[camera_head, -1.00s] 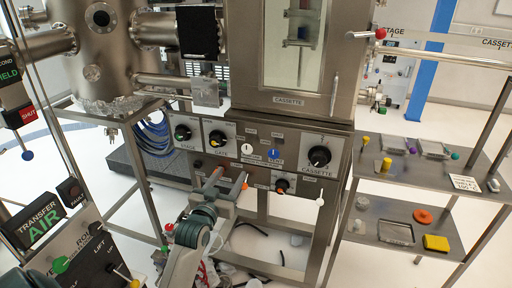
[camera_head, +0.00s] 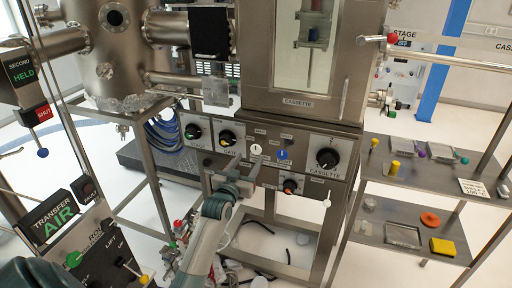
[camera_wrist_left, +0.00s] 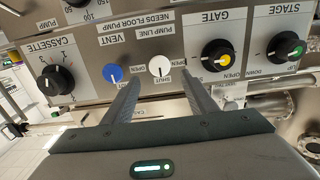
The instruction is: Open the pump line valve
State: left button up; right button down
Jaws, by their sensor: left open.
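The pump line valve is a white round knob (camera_head: 255,149) on the steel control panel, between the black gate knob (camera_head: 227,138) and the blue vent knob (camera_head: 282,154). In the left wrist view the panel is upside down. There the white knob (camera_wrist_left: 159,66) sits below the PUMP LINE label, with SHUT and OPEN labels around it; its mark seems to point at SHUT. My left gripper (camera_head: 240,174) is open in front of the panel, below the knob. In the wrist view its fingertips (camera_wrist_left: 161,80) lie either side of the knob, seemingly short of it. My right gripper is not seen.
The cassette knob (camera_head: 327,158) and a smaller orange-marked knob (camera_head: 290,186) are on the same panel. The cassette chamber (camera_head: 297,104) stands above. A steel shelf (camera_head: 440,172) with small parts is at right. A transfer control box (camera_head: 62,222) is at lower left.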

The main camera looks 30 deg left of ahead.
aim_at(256, 149)
pick_arm(q)
jog(key=shift+p+x, duration=0.75)
jog(key=shift+x, duration=3.65)
jog(key=shift+c, duration=0.3)
jog(key=shift+d, duration=0.1)
jog(key=c, duration=1)
